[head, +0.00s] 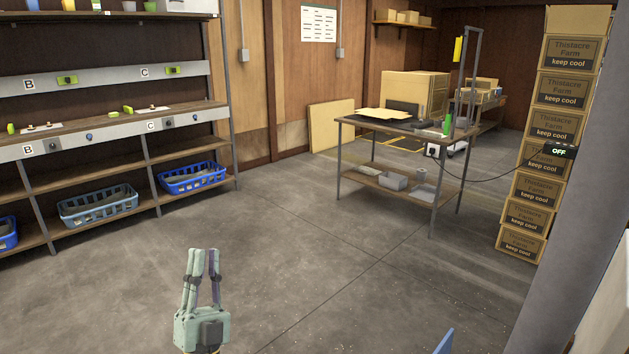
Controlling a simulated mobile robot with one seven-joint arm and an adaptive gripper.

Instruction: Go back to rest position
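My gripper (205,252) shows at the bottom of the head view, left of centre. The fingers point up and away over bare floor. They look close together, and from this angle I cannot tell whether they are open or shut. I see nothing held between them.
A shelf rack (110,128) with blue baskets (192,180) stands at left. A workbench (385,128) stands at centre right. A tall stack of cardboard boxes (545,145) and a grey post (575,200) are at right. The concrete floor (330,270) between them is clear.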

